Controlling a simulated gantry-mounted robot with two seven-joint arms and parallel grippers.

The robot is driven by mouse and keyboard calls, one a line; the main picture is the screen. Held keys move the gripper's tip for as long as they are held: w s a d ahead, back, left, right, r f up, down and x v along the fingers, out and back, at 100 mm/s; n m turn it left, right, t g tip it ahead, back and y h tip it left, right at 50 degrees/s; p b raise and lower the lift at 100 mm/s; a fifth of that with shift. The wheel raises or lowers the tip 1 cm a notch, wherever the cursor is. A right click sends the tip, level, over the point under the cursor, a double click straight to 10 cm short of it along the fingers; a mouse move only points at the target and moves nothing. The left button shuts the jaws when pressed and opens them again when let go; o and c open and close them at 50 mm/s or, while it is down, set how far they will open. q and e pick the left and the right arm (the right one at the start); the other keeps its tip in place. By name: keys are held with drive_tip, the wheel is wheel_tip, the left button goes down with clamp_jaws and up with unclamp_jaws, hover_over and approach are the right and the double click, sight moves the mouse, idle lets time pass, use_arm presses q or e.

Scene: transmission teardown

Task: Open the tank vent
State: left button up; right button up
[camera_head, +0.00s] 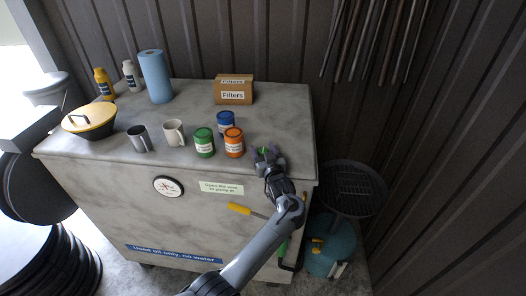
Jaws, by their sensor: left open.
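The tank (100,188) is a grey, marbled cabinet with a flat top and a front label (221,188) that starts "Open the vent". My left gripper (267,152) is at the right part of the tank's top, near its front edge. Its fingers are apart. A small green part (264,149) shows between or just behind the fingertips; it may be the vent, but most of it is hidden by the gripper. I cannot tell whether the fingers touch it. A yellow handle (239,208) sticks out on the tank front. My right gripper is not in view.
Green (204,143), orange (234,143) and blue (226,120) cans stand left of the gripper. A round grate (346,187) stands right of the tank.

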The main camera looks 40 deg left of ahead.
use_arm(q)
drive_tip(key=shift+f, duration=0.1)
drive_tip(key=v, duration=1)
drive_tip(key=shift+s+d+b, duration=0.2)
drive_tip(key=shift+d+b, duration=0.15)
